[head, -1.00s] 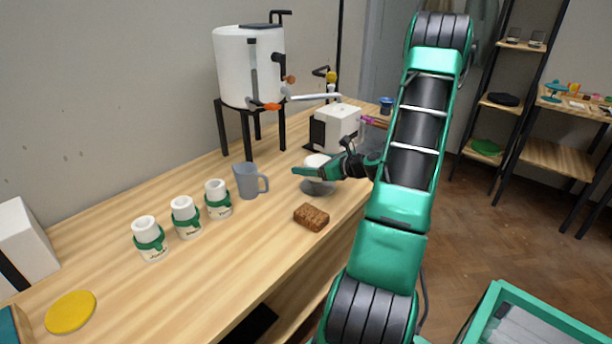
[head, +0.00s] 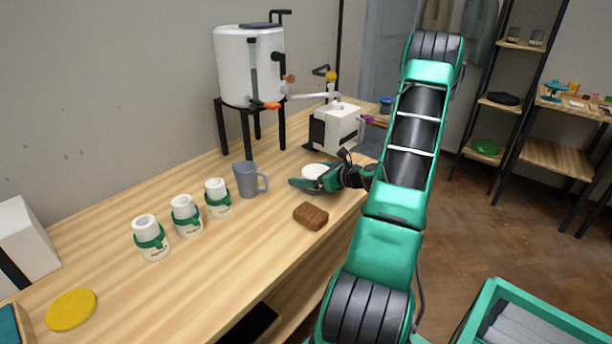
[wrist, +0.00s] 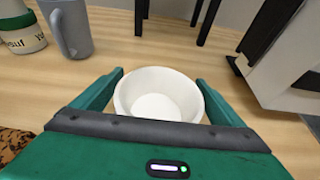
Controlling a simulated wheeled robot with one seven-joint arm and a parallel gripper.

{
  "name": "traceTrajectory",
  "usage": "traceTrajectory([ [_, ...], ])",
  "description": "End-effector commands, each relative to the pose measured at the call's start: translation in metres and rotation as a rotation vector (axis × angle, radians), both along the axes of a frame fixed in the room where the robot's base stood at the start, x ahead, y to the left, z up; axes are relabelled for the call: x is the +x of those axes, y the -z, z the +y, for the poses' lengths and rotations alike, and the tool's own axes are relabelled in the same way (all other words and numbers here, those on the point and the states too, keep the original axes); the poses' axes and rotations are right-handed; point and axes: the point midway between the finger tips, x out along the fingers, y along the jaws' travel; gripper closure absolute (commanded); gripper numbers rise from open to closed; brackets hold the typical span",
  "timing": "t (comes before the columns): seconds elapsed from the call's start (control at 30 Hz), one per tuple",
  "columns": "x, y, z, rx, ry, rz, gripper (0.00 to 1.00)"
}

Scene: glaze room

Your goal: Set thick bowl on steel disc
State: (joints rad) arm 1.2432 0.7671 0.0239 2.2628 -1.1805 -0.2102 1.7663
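The thick bowl (head: 314,171) is white and upright, near the right edge of the wooden table. In the wrist view the bowl (wrist: 160,95) is empty and sits between the two green fingers of my gripper (wrist: 160,80), which look closed against its sides. In the head view my gripper (head: 315,184) covers much of the bowl's lower part. Whether the bowl touches the disc cannot be told. The disc is hidden in the wrist view.
A grey mug (head: 246,180) stands left of the bowl, and a brown sponge (head: 310,216) lies in front. Several white cups with green bands (head: 184,216) stand further left. A white boxy machine (head: 338,128) and a white tank on legs (head: 248,65) are behind.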

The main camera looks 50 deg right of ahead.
Motion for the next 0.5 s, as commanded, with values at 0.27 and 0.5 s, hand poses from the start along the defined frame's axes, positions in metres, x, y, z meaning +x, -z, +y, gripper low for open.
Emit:
traceTrajectory([
  [0.27,-0.007,-0.004,-0.003,0.000,0.005,0.000,0.08],
  [0.5,-0.048,-0.019,-0.006,0.000,0.008,0.000,0.08],
])
